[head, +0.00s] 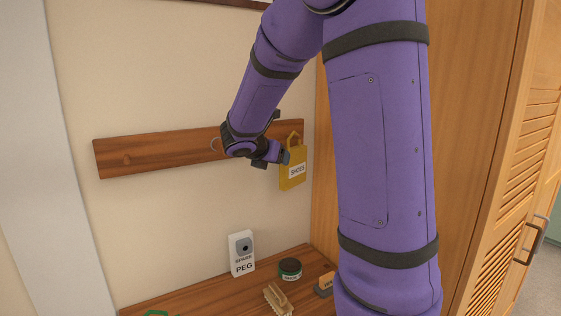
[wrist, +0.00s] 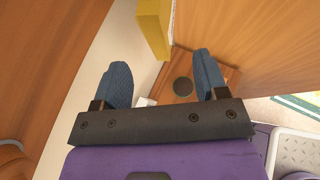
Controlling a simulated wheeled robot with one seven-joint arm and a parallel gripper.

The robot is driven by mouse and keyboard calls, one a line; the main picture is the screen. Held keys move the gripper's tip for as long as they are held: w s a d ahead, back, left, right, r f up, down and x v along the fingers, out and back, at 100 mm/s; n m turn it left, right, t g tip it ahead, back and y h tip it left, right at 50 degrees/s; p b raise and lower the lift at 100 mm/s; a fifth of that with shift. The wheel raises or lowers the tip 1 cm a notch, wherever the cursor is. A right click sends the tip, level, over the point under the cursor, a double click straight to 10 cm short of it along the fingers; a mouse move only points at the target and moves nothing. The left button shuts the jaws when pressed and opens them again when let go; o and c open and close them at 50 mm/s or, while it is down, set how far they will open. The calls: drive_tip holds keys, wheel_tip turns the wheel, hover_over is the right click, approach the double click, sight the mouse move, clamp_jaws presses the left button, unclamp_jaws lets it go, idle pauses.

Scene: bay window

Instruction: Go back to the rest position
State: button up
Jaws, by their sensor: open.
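My gripper (head: 278,156) is in front of the wooden rail on the wall, close to the yellow SHOES bag (head: 292,172). The bag hangs by its handle near the right end of the rail; what holds it is hard to make out. In the wrist view my gripper (wrist: 162,78) has its two blue fingers wide apart with nothing between them. The yellow bag (wrist: 153,25) is beyond the fingertips there, cut off by the top edge. I cannot tell whether a finger touches it.
The wooden rail (head: 150,150) runs along the wall. Below, a wooden shelf (head: 210,292) carries a SPARE PEG box (head: 241,255), a dark round tin (head: 290,267) and a brush (head: 277,299). A wooden panel (head: 470,110) and louvred door (head: 515,160) stand right. Open wall lies left.

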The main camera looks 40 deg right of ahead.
drive_tip(key=shift+v, duration=1.25)
drive_tip(key=s+a+r+m+t+y, duration=0.1)
drive_tip(key=s+a+m+y, duration=1)
drive_tip(key=s+a+m, duration=1)
drive_tip(key=s+a, duration=0.1)
drive_tip(key=s, duration=0.2)
drive_tip(key=shift+r+t+y, duration=0.2)
drive_tip(key=shift+t+y, duration=0.1)
